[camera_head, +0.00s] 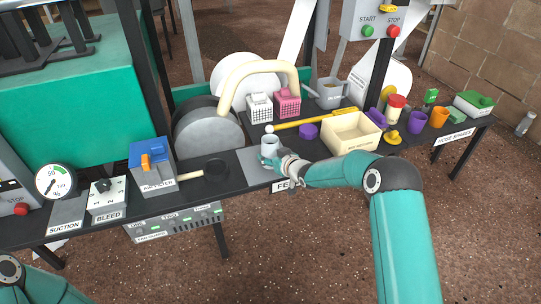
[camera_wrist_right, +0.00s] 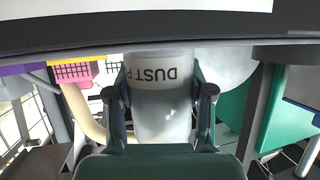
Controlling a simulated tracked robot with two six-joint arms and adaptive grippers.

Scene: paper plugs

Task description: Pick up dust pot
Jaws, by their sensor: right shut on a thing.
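The dust pot (camera_head: 269,147) is a small light grey-white cylinder standing at the front of the dark bench, over a grey plate (camera_head: 256,167). My right gripper (camera_head: 284,162) is at its near right side. In the right wrist view, the dust pot (camera_wrist_right: 163,115) carries a "DUST P…" label, upside down there. The two fingers of my right gripper (camera_wrist_right: 160,92) are shut on either side of it. I cannot tell whether its base touches the bench. My left gripper is out of view; only part of that arm shows at the lower left.
A scoop with a pale handle (camera_head: 189,178) lies left of the pot, beside a blue-topped box (camera_head: 150,158). A cream tray (camera_head: 351,132) and a purple piece (camera_head: 309,131) are to the right. White (camera_head: 259,108) and pink (camera_head: 288,104) baskets stand behind.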

